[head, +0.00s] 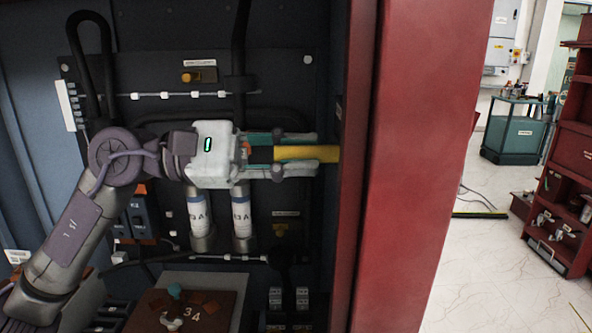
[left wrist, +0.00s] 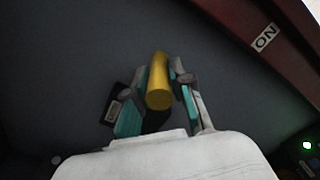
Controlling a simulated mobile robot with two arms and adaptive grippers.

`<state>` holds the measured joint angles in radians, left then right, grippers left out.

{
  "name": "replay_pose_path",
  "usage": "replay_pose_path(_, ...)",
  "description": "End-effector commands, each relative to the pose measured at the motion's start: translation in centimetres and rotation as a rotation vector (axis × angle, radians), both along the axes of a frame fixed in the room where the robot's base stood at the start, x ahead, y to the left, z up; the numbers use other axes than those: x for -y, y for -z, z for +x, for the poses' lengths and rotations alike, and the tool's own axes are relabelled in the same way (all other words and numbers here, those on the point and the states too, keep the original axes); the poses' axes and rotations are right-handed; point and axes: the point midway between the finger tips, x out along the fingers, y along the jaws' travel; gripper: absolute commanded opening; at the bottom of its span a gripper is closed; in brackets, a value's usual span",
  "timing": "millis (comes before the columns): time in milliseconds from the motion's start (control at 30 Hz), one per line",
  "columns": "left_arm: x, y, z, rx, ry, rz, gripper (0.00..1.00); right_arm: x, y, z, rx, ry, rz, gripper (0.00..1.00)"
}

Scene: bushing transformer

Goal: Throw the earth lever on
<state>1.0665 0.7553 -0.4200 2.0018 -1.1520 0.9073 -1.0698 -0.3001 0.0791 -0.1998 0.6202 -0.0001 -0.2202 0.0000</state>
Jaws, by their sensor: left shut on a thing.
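The earth lever (head: 307,153) is a yellow bar, lying level at the right inner side of the cabinet in the head view. My left gripper (head: 300,154) is shut around it, with the fingers above and below. In the left wrist view the yellow lever (left wrist: 159,85) sits end-on between the two fingers of the left gripper (left wrist: 160,90). A white plate reading "ON" (left wrist: 265,38) is on the red frame at upper right there. The lever's far end and mount are hidden. My right gripper is not in view.
A red cabinet post (head: 420,150) stands just right of the lever. Behind my gripper are white-labelled cylinders (head: 242,215) and cables. A board marked "34" (head: 185,312) is below. Open floor (head: 480,240) lies outside to the right.

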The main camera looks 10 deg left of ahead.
Motion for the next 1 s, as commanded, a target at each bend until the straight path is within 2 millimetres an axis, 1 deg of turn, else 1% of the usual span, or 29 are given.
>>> replay_pose_path(33, 0.03, 0.73, -0.04, 0.015, 0.001, 0.005, 0.00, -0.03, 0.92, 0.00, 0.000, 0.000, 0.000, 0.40)
replay_pose_path(167, 0.03, 0.91, -0.06, 0.044, 0.001, 0.011, 0.00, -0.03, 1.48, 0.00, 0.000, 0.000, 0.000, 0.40)
replay_pose_path(633, 0.02, 0.83, -0.05, 0.057, 0.000, 0.014, 0.00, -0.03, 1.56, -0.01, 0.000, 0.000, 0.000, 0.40)
replay_pose_path(667, 0.02, 0.83, -0.04, 0.057, 0.000, 0.014, 0.25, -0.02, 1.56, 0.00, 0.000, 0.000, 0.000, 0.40)
replay_pose_path(700, 0.01, 0.83, -0.04, 0.057, 0.000, 0.014, 0.32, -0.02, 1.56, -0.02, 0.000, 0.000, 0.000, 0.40)
replay_pose_path(800, 0.01, 0.81, -0.04, 0.056, -0.001, 0.013, 0.47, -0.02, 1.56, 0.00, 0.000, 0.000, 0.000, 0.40)
replay_pose_path(1000, 0.01, 0.81, -0.05, 0.057, 0.000, 0.013, 0.47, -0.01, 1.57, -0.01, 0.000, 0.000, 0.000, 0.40)
